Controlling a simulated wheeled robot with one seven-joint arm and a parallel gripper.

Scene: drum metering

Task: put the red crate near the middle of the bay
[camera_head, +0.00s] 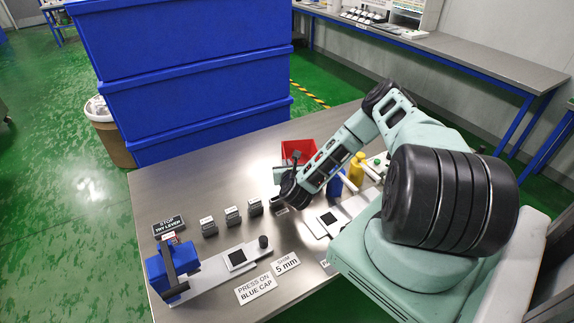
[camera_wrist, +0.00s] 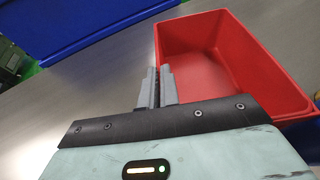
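The red crate (camera_head: 299,148) is an open, empty box on the metal table, behind my gripper in the head view. In the wrist view the red crate (camera_wrist: 225,50) fills the upper right, with its inside floor visible. My gripper (camera_wrist: 158,70) has its two grey fingers close together at the crate's left wall, near the closest corner. The wall's rim runs down to between the fingertips, so the fingers appear shut on it. In the head view my gripper (camera_head: 293,160) is partly hidden by my wrist. I cannot make out a marked bay.
Large stacked blue bins (camera_head: 190,70) stand behind the table (camera_head: 215,178). Several small dark blocks (camera_head: 232,216) and a blue device (camera_head: 170,268) are at the left. A yellow bottle (camera_head: 356,168) stands right of my arm. The table's back left is clear.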

